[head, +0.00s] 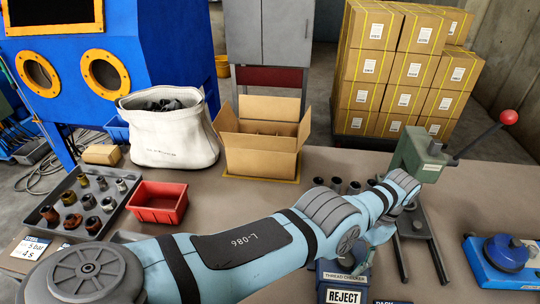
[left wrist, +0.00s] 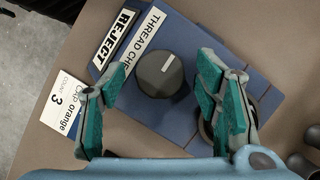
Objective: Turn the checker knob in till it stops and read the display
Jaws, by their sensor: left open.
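The thread checker is a blue box (left wrist: 190,40) with a "THREAD CHECKER" label (left wrist: 140,42). Its round dark knob (left wrist: 160,73) has a white pointer mark and shows whole in the left wrist view. The checker (head: 342,277) shows partly at the bottom of the head view, behind my left arm. My left gripper (left wrist: 160,68) is open, with one green-padded finger on each side of the knob and a gap on both sides. A "REJECT" plate (left wrist: 116,37) stands beside the label; I see no other display. My right gripper is not in view.
A green lever press (head: 415,160) with a red ball stands right of my left wrist. A blue device (head: 505,252) lies at the far right. A red bin (head: 158,203), a parts tray (head: 82,200), a white bag (head: 170,135) and an open carton (head: 262,150) stand left and behind.

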